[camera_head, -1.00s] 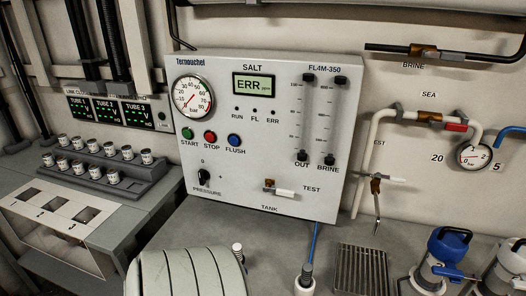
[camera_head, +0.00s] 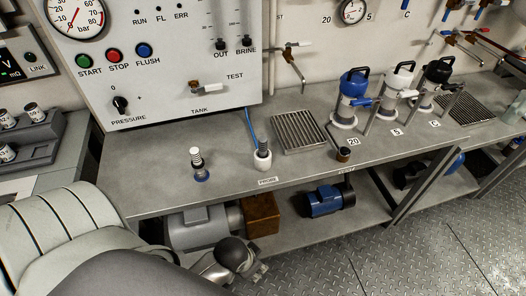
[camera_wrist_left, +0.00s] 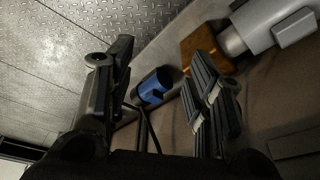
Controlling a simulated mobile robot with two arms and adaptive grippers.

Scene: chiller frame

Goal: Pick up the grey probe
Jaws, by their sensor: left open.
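The grey probe (camera_head: 262,146) stands upright in a white holder (camera_head: 262,161) on the grey bench, behind a small label. A blue cable runs up behind it toward the panel. My left gripper (camera_head: 250,272) is below and in front of the bench edge, apart from the probe and empty. In the left wrist view my left gripper (camera_wrist_left: 160,85) has its two fingers spread wide with nothing between them. The probe does not show in that view. My right gripper is not in view.
A ribbed pale fitting (camera_head: 197,162) stands left of the probe, and a metal grate (camera_head: 299,131) lies to the right. A small dark jar (camera_head: 343,155) is near the edge. A blue motor (camera_head: 328,200) and a brown box (camera_head: 262,214) sit on the lower shelf.

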